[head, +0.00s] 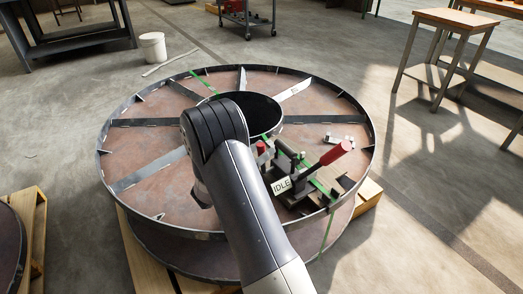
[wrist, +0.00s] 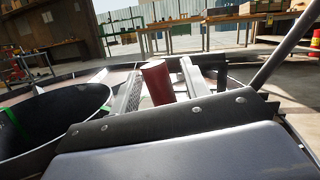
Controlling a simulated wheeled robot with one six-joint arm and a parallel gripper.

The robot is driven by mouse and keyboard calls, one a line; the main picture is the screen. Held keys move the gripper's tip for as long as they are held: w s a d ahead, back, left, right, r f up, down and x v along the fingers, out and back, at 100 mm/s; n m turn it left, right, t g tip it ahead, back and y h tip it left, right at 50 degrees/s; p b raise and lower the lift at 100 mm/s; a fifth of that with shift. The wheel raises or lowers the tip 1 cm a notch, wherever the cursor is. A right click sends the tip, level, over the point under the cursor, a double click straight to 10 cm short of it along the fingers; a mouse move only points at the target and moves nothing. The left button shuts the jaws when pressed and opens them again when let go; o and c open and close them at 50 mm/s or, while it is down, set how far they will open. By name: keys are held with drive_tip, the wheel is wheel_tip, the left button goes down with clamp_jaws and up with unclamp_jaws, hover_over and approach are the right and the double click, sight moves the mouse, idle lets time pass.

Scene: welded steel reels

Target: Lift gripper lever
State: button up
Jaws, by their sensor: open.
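A clamp device (head: 300,178) with dark metal parts sits on the right side of the steel reel (head: 150,138), by its hub. Its lever has a long red handle (head: 335,153) that tilts up to the right. A smaller red part (head: 261,147) stands near the hub. A tag reading IDLE (head: 282,186) is on the device. In the wrist view my gripper (wrist: 162,64) is open, with a red handle (wrist: 156,84) showing between its fingers. I cannot tell whether they touch it, or which red part it is. My arm hides the gripper in the head view.
The reel has a raised rim, flat spokes and an open hub (head: 252,103), and rests on wooden supports (head: 368,194). A green strap (head: 204,82) crosses it.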

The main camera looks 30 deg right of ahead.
drive_tip(key=p+v, duration=0.2)
drive_tip(key=v, duration=0.8)
drive_tip(key=shift+a, duration=0.3)
drive_tip(key=shift+d, duration=0.1)
drive_tip(key=b+x, duration=0.2)
drive_tip(key=x, duration=0.8)
drive_tip(key=shift+d, duration=0.2)
drive_tip(key=shift+w+d, duration=0.1)
drive_tip(key=shift+d, duration=0.05)
drive_tip(key=shift+w+n, duration=0.2)
drive_tip(key=shift+n, duration=0.2)
drive_tip(key=shift+s, duration=0.1)
